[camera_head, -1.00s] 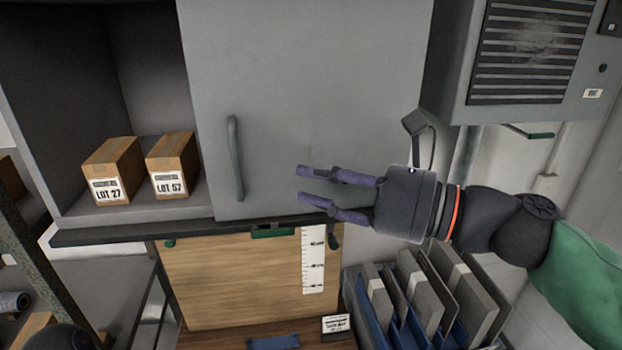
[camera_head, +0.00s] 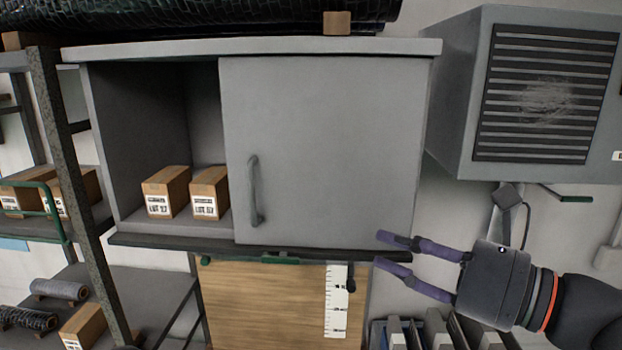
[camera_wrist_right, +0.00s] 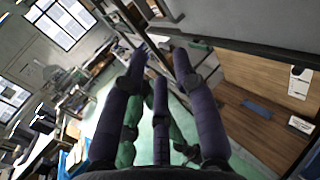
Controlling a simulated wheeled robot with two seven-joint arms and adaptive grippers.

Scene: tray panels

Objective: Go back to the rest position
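My right gripper (camera_head: 380,249) comes in from the right, in front of the lower right part of the grey cabinet door (camera_head: 335,150). Its purple fingers are apart with nothing between them. They also show apart and empty in the right wrist view (camera_wrist_right: 160,58). The door covers the right side of the cabinet, and its handle (camera_head: 256,190) is clear of the fingers. The left side is open, with two cardboard boxes, one (camera_head: 165,193) beside the other (camera_head: 209,195). My left gripper is not in view.
A grey vented unit (camera_head: 455,120) hangs at the right of the cabinet. A wooden panel with a white ruler (camera_head: 336,300) is below it. Shelving (camera_head: 65,150) with boxes and rolls stands at the left. Upright files (camera_head: 437,335) show at the bottom right.

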